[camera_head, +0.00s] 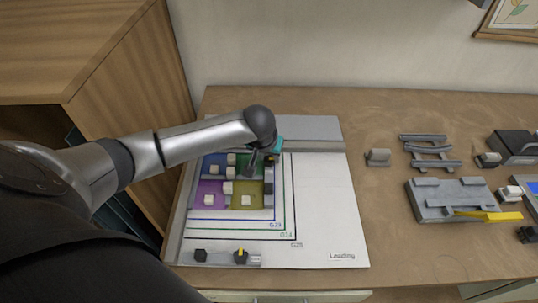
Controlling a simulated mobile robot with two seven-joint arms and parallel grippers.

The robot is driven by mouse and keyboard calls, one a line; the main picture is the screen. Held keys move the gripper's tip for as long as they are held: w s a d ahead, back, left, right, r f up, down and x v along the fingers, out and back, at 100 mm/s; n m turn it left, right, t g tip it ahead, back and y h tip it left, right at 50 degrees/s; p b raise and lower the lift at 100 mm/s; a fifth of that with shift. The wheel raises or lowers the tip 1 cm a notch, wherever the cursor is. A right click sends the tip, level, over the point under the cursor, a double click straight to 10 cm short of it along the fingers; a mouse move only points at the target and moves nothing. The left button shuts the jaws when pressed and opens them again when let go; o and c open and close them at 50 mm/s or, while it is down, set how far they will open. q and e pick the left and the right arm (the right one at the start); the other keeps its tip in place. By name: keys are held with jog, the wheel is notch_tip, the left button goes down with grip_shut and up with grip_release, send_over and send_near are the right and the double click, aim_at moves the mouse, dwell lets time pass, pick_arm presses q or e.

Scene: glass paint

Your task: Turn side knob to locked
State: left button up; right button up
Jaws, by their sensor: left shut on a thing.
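My left arm comes in from the left over the white board. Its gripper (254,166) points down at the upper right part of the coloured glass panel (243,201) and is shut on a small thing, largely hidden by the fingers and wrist. Dark knob-like blocks sit at the panel's right side, one of them lower down (268,188). I cannot tell for sure which is the side knob or how it is turned. Two black knobs stand on a grey strip (220,259) at the board's front edge; the right one (240,257) has a yellow mark. My right gripper is not in view.
The white board (325,215) carries nested outlines and a "Leading" label. To its right on the brown table (385,220) are a small grey block (377,157), grey rails (430,152) and a grey fixture (452,199) with a yellow handle. A wooden cabinet (120,70) stands at left.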

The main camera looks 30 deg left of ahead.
pick_arm(q)
grip_shut()
